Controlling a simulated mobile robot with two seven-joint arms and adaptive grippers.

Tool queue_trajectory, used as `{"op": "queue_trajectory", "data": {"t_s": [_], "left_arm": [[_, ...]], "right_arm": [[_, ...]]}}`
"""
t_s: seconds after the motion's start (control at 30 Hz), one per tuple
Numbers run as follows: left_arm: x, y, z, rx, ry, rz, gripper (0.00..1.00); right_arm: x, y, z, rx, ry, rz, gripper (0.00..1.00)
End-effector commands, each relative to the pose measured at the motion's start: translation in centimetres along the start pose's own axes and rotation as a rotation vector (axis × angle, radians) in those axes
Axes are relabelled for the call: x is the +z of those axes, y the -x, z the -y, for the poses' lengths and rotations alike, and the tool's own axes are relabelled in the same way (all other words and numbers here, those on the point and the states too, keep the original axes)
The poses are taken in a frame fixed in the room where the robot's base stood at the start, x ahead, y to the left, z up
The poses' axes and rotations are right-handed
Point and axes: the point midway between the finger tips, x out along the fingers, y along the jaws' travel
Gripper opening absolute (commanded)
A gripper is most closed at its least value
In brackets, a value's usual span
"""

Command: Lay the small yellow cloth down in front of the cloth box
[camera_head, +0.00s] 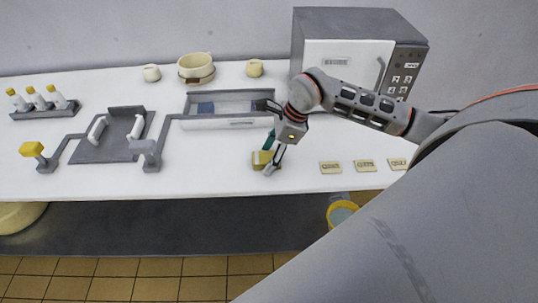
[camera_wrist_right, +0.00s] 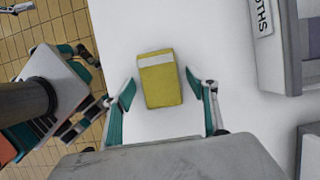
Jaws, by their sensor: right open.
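The small yellow cloth (camera_head: 259,161), a folded block with a pale band at one end, lies on the white table in front of the cloth box (camera_head: 215,123). In the wrist view the cloth (camera_wrist_right: 162,85) lies flat, apart from the box, whose label (camera_wrist_right: 263,17) is partly readable. My right gripper (camera_head: 270,155) is low at the cloth. In the wrist view the right gripper (camera_wrist_right: 168,92) is open, its teal fingers on either side of the cloth with gaps. My left gripper (camera_wrist_right: 100,82) shows at the left of the wrist view, its fingers spread and empty over the floor.
Flat labels (camera_head: 364,166) lie to the right on the table. A microwave-like appliance (camera_head: 345,70) stands behind. A grey fixture (camera_head: 105,150) and several bottles (camera_head: 38,99) are at the left. Pots (camera_head: 196,69) stand at the back. The table's front edge is close to the cloth.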

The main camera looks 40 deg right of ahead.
Motion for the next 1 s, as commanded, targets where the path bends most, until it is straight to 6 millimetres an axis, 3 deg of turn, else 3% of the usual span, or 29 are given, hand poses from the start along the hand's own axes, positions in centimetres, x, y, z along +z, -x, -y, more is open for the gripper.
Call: {"op": "queue_trajectory", "data": {"t_s": [0.23, 0.7, 1.0], "left_arm": [[-0.2, 0.1, 0.0, 0.0, 0.0, -0.002, 0.69], [0.2, -0.1, 0.0, 0.0, 0.0, -0.001, 0.69], [0.3, -0.2, -0.1, 0.0, 0.0, 0.001, 0.69]], "right_arm": [[0.1, 1.1, 0.1, -0.003, 0.001, 0.0, 0.58], [0.1, 10.0, 0.1, -0.005, 0.001, -0.001, 0.58], [0.1, 12.2, 0.0, 0.0, 0.001, 0.0, 0.58]]}}
